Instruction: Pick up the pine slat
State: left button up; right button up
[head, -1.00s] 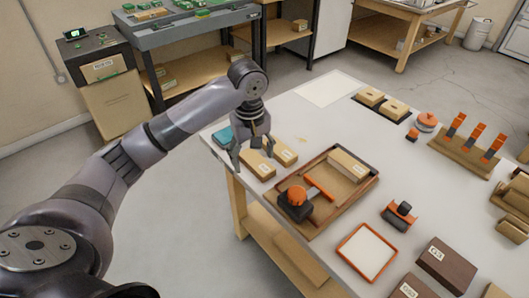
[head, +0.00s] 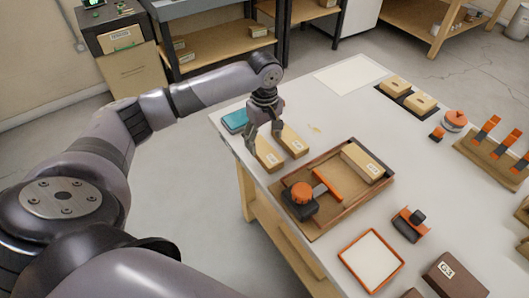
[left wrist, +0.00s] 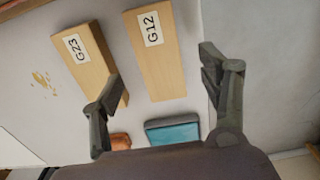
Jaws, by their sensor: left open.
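Two pale wood pieces lie side by side near the table's left edge; I cannot tell from the frames which is named the pine slat. The one nearer the edge (head: 269,156) reads G12 in the left wrist view (left wrist: 157,68). The other (head: 294,144) reads G23 in the left wrist view (left wrist: 92,58). My left gripper (head: 264,139) is open and empty, pointing down at the G12 piece. In the left wrist view its fingers (left wrist: 160,80) spread either side of that piece, one overlapping the G23 piece's end. The right gripper is not in view.
A teal box (head: 234,121) lies close behind the wood pieces. A brown tray (head: 330,220) in front holds an orange-knobbed tool (head: 302,194) and another pale block (head: 362,160). An orange-rimmed tray (head: 371,262) is nearer. A white sheet (head: 350,74) lies at the back.

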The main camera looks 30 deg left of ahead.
aim_at(265, 150)
pick_arm(q)
jog(key=shift+f, duration=0.25)
notch_tip(265, 150, down, 4)
jog(key=shift+w+a+f, duration=0.1)
jog(key=shift+f, duration=0.4)
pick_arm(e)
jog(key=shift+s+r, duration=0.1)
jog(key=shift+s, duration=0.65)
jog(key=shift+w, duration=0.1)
pick_arm(q)
jog(key=c, duration=1.3)
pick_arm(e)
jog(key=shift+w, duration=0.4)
pick_arm(q)
jog(key=shift+r, duration=0.15)
